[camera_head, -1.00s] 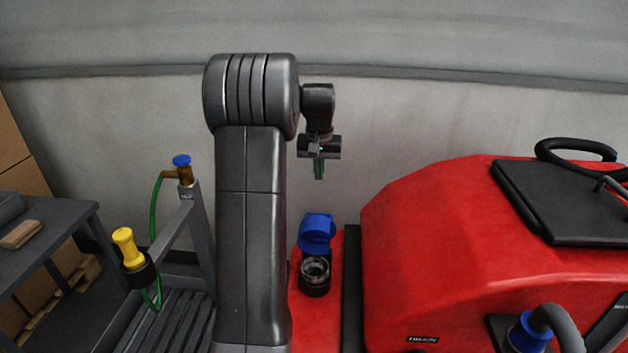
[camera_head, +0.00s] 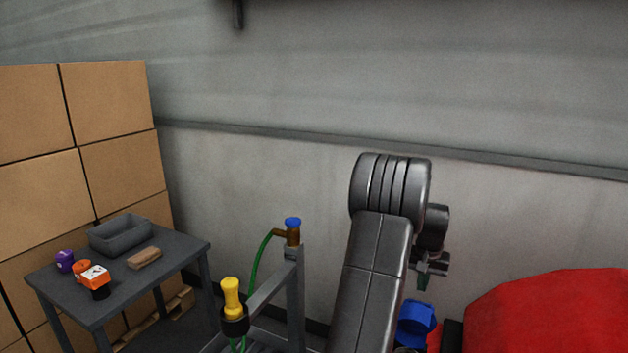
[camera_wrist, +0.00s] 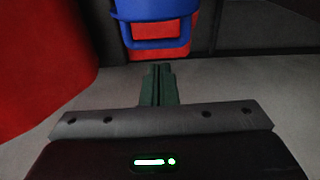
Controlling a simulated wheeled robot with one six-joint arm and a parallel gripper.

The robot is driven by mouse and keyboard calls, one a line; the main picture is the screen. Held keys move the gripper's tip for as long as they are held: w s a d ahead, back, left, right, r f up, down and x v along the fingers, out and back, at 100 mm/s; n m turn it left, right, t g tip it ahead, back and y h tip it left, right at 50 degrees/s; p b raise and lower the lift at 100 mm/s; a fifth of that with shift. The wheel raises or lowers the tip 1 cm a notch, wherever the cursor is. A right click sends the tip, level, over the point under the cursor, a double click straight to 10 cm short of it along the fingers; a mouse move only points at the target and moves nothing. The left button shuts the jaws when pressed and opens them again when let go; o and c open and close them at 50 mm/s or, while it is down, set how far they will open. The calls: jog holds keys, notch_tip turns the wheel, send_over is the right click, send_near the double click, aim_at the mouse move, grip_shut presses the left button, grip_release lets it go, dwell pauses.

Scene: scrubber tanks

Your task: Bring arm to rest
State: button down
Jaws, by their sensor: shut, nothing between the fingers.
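My arm stands raised in the middle right of the head view, with its upper link tilted slightly. My gripper (camera_head: 422,283) hangs to the right of the arm, partly hidden behind it, above and beside the blue cap (camera_head: 416,322). In the wrist view my gripper (camera_wrist: 159,84) shows its two green fingers together, with nothing between them. Ahead of the fingertips in that view is a red and blue part (camera_wrist: 158,30), apart from them.
The red scrubber body (camera_head: 560,315) is at the lower right. A post with a blue-topped tap (camera_head: 293,232) and a yellow nozzle (camera_head: 231,298) stand left of my arm. A dark table (camera_head: 180,250) with small items and stacked cartons (camera_head: 110,110) are at the left.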

jog(key=f, duration=0.3)
jog(key=w+f, duration=0.1)
jog(key=f, duration=0.1)
jog(key=shift+d+p, duration=0.2)
jog(key=shift+p, duration=0.1)
jog(key=shift+r, duration=0.1)
